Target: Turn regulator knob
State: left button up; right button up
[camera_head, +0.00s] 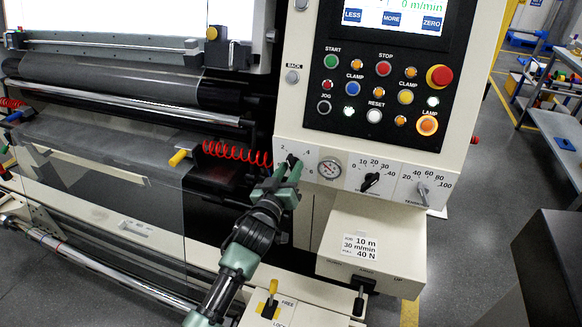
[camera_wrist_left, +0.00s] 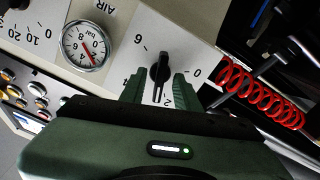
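The regulator knob (camera_head: 291,159) is a black pointer knob on a white dial plate at the left of the lower panel. My left gripper's fingers hide part of it in the head view. In the left wrist view the knob (camera_wrist_left: 159,70) sits between the two green fingers, with a gap visible on each side. My left gripper (camera_head: 284,171) is open at the knob; its fingertips (camera_wrist_left: 158,78) lie beside the knob's lower part. I cannot tell whether they touch the plate. My right gripper is not in view.
A round pressure gauge (camera_head: 330,169) sits just right of the knob, then a black speed knob (camera_head: 371,182) and a tension knob (camera_head: 423,191). A red coiled hose (camera_head: 236,152) runs close on the left. A white box (camera_head: 372,247) juts out below right.

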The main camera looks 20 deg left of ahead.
pick_arm(q)
jog(key=shift+w, duration=0.35)
grip_shut()
jog(key=shift+m, duration=0.3)
jog(key=m+p, duration=0.1)
jog(key=m, duration=0.4)
jog(key=shift+d, duration=0.1)
jog(key=m, duration=0.6)
dwell(0.3)
